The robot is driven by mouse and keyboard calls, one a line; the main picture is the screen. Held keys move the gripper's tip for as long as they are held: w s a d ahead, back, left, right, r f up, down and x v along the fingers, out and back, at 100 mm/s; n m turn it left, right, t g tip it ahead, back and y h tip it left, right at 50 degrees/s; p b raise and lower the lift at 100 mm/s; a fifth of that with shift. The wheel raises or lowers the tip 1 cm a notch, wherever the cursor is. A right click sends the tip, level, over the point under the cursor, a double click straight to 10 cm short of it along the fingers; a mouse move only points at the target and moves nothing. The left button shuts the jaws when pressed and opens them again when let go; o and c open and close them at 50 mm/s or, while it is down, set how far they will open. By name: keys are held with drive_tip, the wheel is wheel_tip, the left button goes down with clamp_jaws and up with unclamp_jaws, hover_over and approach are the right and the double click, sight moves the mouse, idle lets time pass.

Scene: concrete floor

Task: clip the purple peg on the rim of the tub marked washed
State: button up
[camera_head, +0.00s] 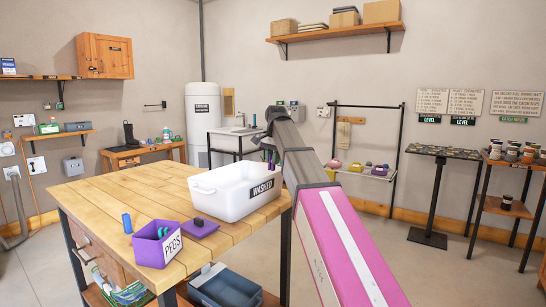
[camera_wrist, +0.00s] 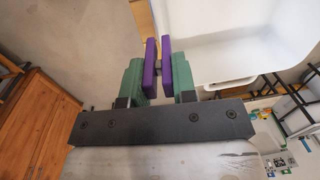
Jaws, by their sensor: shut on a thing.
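The white tub (camera_head: 222,206) with the WASHED label (camera_head: 262,188) stands on the wooden table. My gripper (camera_head: 268,148) is at the tub's far right corner, at about rim height or a little above. In the wrist view my gripper (camera_wrist: 158,78) has green fingers shut on the purple peg (camera_wrist: 150,66). The peg's two purple legs point away from the fingers, with a narrow gap between them. The white tub wall (camera_wrist: 215,50) is just beyond and right of the peg. I cannot tell whether the legs touch or straddle the rim.
A purple box marked PEGS (camera_head: 157,247) stands at the table's front, with a purple lid (camera_head: 200,229) and a blue object (camera_head: 127,223) beside it. A grey-blue bin (camera_head: 225,288) is below. The table (camera_head: 105,198) is bare left of the tub.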

drive_tip(key=shift+w+a+f, duration=0.15)
drive_tip(key=shift+f, duration=2.2)
drive_tip(key=shift+f, duration=0.1)
drive_tip(key=o, duration=1)
drive_tip(key=shift+c, duration=0.2)
drive_tip(key=shift+r, duration=3.5)
